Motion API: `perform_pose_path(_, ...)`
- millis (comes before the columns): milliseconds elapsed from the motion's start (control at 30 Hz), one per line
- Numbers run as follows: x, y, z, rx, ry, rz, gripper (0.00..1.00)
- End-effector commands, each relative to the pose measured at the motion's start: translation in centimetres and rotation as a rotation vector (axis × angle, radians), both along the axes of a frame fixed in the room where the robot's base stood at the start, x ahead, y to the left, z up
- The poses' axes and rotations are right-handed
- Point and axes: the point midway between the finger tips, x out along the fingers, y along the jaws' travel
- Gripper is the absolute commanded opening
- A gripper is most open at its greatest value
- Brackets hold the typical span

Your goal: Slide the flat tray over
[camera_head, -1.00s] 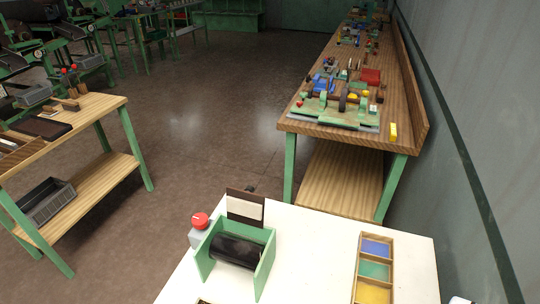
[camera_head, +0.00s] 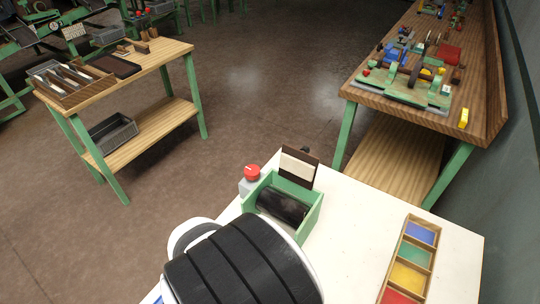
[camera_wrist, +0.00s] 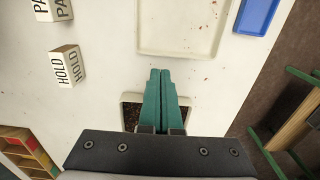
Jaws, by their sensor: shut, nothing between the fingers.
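A shallow cream tray (camera_wrist: 180,28) with a raised rim and a few brown specks lies on the white table at the top of the wrist view, partly cut off. My gripper (camera_wrist: 160,72) has its green fingers together and empty. The fingertips show just below the tray's near edge in the picture; their height above the table is unclear. A small white-rimmed container (camera_wrist: 128,113) with dark brown contents is partly hidden behind the fingers. The head view shows neither my gripper nor the cream tray; my black-and-white arm fills its bottom middle.
A flat blue tray (camera_wrist: 257,15) lies right of the cream tray. The table ends at right. In the head view, a green drum sorter (camera_head: 313,217), red button (camera_head: 252,172) and wooden box (camera_head: 432,262) with coloured compartments are on the table.

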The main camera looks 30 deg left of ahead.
Motion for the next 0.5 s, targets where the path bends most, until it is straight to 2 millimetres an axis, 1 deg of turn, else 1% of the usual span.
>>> perform_pose_path(33,0.0,-0.1,-1.2,-0.005,0.001,0.0,0.0)
perform_pose_path(100,0.0,-0.1,-2.6,-0.005,0.001,-0.001,0.0)
perform_pose_path(133,0.3,-0.1,-2.9,-0.002,0.001,-0.002,0.0)
perform_pose_path(200,1.8,0.0,-2.6,0.0,0.0,-0.006,0.0)
perform_pose_path(300,3.1,0.0,-2.6,0.0,0.0,-0.003,0.0)
perform_pose_path(400,3.8,0.0,-2.6,0.0,0.0,-0.002,0.0)
perform_pose_path(500,4.1,-0.1,-2.6,-0.001,0.0,-0.001,0.0)
